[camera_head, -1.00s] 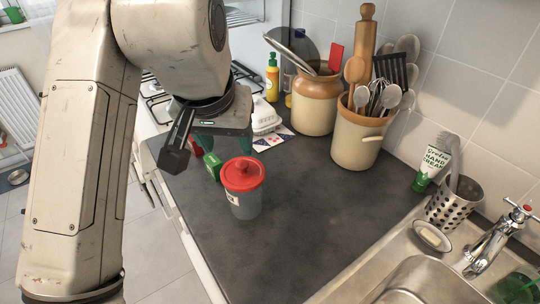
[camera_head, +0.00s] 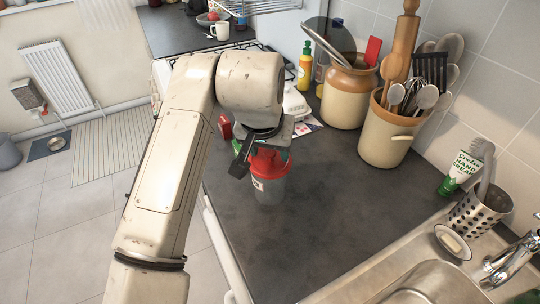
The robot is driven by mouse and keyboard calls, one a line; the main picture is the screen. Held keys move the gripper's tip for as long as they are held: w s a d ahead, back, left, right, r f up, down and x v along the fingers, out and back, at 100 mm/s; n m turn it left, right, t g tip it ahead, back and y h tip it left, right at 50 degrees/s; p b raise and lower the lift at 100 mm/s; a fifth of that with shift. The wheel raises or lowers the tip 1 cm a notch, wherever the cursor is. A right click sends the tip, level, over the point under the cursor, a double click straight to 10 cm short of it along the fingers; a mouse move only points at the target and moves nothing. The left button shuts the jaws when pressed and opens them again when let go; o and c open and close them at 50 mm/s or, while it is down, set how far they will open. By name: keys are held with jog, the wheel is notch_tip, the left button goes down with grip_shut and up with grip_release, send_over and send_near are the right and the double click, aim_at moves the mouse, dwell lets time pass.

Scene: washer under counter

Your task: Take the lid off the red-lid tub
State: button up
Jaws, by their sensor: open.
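The tub (camera_head: 271,190) stands upright on the dark counter, grey and see-through, with a pale label on its left side. Its red lid (camera_head: 269,163) with a raised knob is on top. My gripper (camera_head: 252,158) is open at the lid's upper left. One dark finger shows at the lid's left edge. The other finger and part of the knob are hidden, so I cannot tell whether the gripper touches the lid.
A large crock (camera_head: 390,137) of utensils and a brown-and-cream jar (camera_head: 348,98) stand behind to the right. A green box and a red item sit close behind my gripper. The sink (camera_head: 425,285) is at the lower right. The counter right of the tub is clear.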

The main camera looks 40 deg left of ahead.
grip_shut()
dwell(0.5)
